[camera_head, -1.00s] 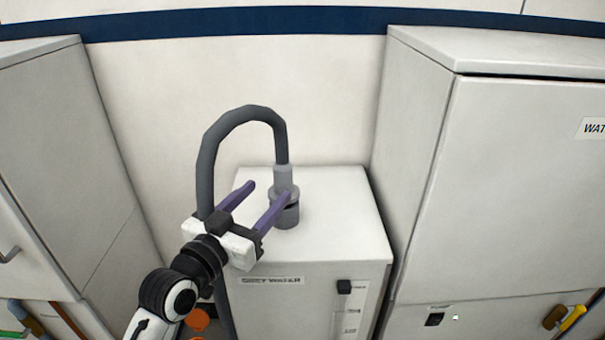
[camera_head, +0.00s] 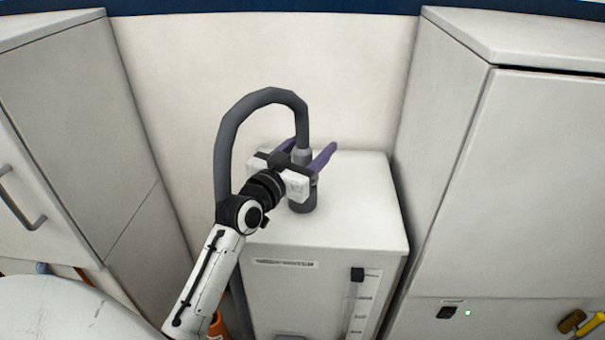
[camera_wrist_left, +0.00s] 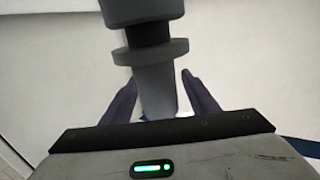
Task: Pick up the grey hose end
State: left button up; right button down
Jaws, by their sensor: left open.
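The grey hose (camera_head: 228,135) arches up from beside the white tank and comes down to its end on the tank top. The grey hose end (camera_head: 304,158) stands upright, with a collar and a darker fitting (camera_head: 303,200) below it. My left gripper (camera_head: 312,151) is open, with its purple fingers on either side of the hose end. In the left wrist view the hose end (camera_wrist_left: 157,88) lies between the two fingers (camera_wrist_left: 160,95), with gaps visible at both sides. The gripper body hides part of the hose end in the head view. My right gripper is not in view.
The white water tank (camera_head: 355,215) stands between a cabinet on the left (camera_head: 85,130) and a taller cabinet on the right (camera_head: 500,190). The wall is close behind. The tank top is clear to the right of the fitting.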

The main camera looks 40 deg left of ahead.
pick_arm(q)
grip_shut()
dwell(0.3)
jog(key=shift+r, duration=0.1)
notch_tip(320, 180, up, 14)
jog(key=p, duration=0.3)
jog(key=shift+r+p, duration=0.15)
jog(key=shift+p, duration=0.15)
dwell(0.3)
